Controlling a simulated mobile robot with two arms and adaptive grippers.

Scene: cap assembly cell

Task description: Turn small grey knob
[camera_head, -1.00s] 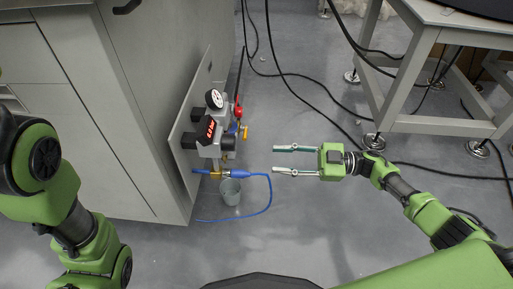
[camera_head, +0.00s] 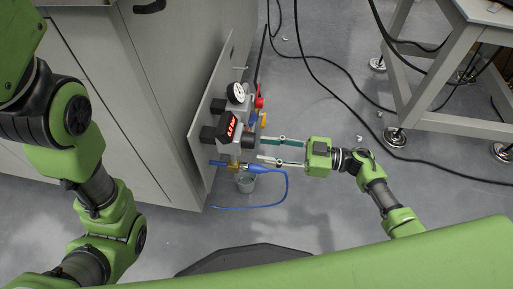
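A pneumatic unit is mounted on a grey panel (camera_head: 208,108) at the side of the cabinet. On its right side sits a small dark grey knob (camera_head: 249,141), beside the red-lit pressure display (camera_head: 230,127). My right gripper (camera_head: 263,148) is open and empty, its two long fingers pointing left at the knob. The fingertips are very close to the knob; I cannot tell whether they touch it. My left arm shows along the left side, but its gripper is not in view.
A round gauge (camera_head: 236,93), a red knob (camera_head: 259,102) and a yellow handle (camera_head: 263,119) are close by. A metal table (camera_head: 447,117) stands at right, with black cables on the floor.

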